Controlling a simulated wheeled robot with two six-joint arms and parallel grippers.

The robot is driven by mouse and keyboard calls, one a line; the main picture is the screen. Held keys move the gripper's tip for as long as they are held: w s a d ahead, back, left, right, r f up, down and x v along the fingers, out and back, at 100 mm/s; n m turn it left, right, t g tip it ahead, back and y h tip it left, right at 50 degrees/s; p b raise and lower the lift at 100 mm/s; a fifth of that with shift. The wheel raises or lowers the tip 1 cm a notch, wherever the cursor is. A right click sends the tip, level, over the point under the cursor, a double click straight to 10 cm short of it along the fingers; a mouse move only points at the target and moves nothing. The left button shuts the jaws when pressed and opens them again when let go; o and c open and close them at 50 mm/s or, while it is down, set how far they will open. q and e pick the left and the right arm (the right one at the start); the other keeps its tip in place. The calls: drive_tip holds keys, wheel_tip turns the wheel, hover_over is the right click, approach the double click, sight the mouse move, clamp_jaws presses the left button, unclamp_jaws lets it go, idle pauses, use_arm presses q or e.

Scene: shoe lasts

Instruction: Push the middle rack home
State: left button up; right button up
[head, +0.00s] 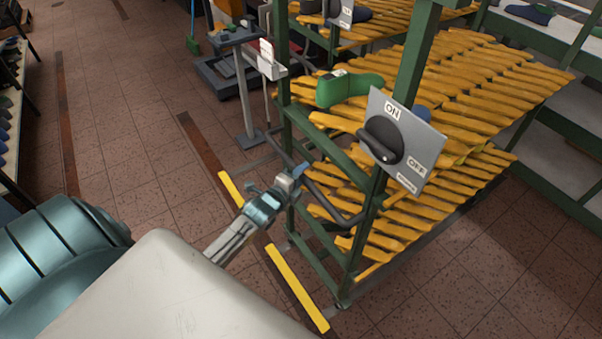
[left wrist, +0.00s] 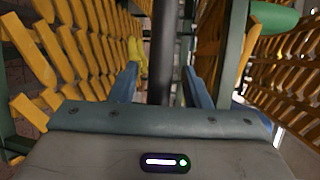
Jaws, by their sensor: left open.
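The middle rack is a green-framed rack with yellow slatted shelves (head: 470,90); its near end faces me in the head view. A dark bent handle bar (head: 325,204) runs across that end. My left gripper (head: 278,182) is at the handle's left part, with its fingers spread. In the left wrist view, the dark bar (left wrist: 163,40) stands between the two blue fingers of the gripper (left wrist: 160,76), with gaps showing on both sides. Whether the fingers touch it cannot be told. My right gripper is not in view.
A grey ON/OFF switch panel (head: 427,148) is on the rack's near post. A green shoe last (head: 350,88) lies on the upper shelf. Yellow floor marks (head: 297,288) lie before the rack. Other racks stand behind and right. The tiled floor to the left (head: 130,120) is clear.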

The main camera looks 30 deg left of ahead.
use_arm(q)
drive_tip(key=shift+w+f, duration=0.1)
drive_tip(key=shift+w, duration=0.15)
clamp_jaws()
